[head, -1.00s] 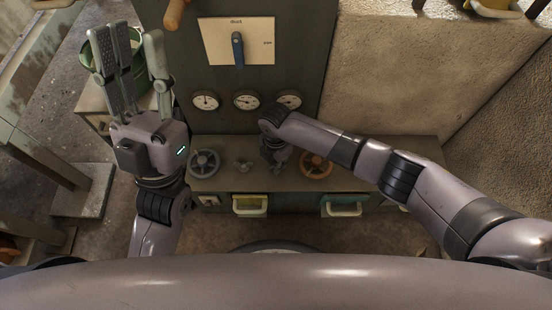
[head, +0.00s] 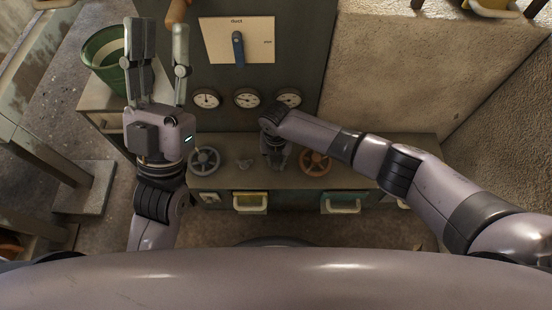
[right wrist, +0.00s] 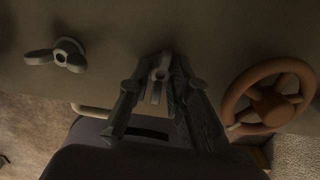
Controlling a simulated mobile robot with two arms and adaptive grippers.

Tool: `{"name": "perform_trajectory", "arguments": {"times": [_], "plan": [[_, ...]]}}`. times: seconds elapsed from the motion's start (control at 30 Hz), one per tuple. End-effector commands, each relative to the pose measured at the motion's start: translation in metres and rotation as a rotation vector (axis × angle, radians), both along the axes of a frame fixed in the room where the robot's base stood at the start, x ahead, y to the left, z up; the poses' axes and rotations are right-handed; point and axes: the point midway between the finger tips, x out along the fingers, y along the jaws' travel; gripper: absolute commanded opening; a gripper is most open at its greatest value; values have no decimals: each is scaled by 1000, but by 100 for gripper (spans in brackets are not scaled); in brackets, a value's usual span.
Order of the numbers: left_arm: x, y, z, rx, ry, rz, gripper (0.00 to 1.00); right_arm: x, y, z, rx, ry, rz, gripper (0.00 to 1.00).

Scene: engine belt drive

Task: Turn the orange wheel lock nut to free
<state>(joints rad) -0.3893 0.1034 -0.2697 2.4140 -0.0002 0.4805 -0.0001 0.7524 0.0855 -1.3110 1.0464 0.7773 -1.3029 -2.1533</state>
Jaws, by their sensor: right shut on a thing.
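The orange wheel (head: 315,162) stands on the bench front, right of my right gripper; it also shows at the right of the right wrist view (right wrist: 268,97). My right gripper (head: 274,163) points down beside it. In the right wrist view, its fingers (right wrist: 158,82) are closed around a small grey lock nut (right wrist: 160,68), the one nearer the orange wheel. The fingers hide part of the nut. A second grey winged nut (right wrist: 61,54) lies to the left, beside the grey wheel (head: 204,162) in the head view. My left gripper (head: 155,50) is raised, open and empty.
Several dials (head: 246,98) and a panel with a blue lever (head: 238,48) are on the cabinet behind. Drawers with yellow (head: 250,203) and green (head: 341,204) fronts are below the bench. A green bucket (head: 103,55) stands behind my left gripper.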

Motion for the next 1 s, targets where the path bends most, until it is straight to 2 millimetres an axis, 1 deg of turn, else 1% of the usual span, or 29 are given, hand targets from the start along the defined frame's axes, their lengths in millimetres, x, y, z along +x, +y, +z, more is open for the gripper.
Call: {"name": "perform_trajectory", "arguments": {"times": [0.2,0.6,0.63,0.93,1.0], "plan": [[-1,0,0,-1,-4,0,34,-1,-1,-1,-2,2,38,0],[-1,0,0,-2,-4,-1,34,-1,-1,-1,-2,2,44,0],[-1,0,0,-2,-4,-1,34,-1,-1,-1,-2,2,44,19],[-1,0,0,-2,-4,-1,34,0,0,-1,-1,1,42,39],[-1,0,0,-1,-3,-1,34,0,0,0,-1,1,42,39]]}}
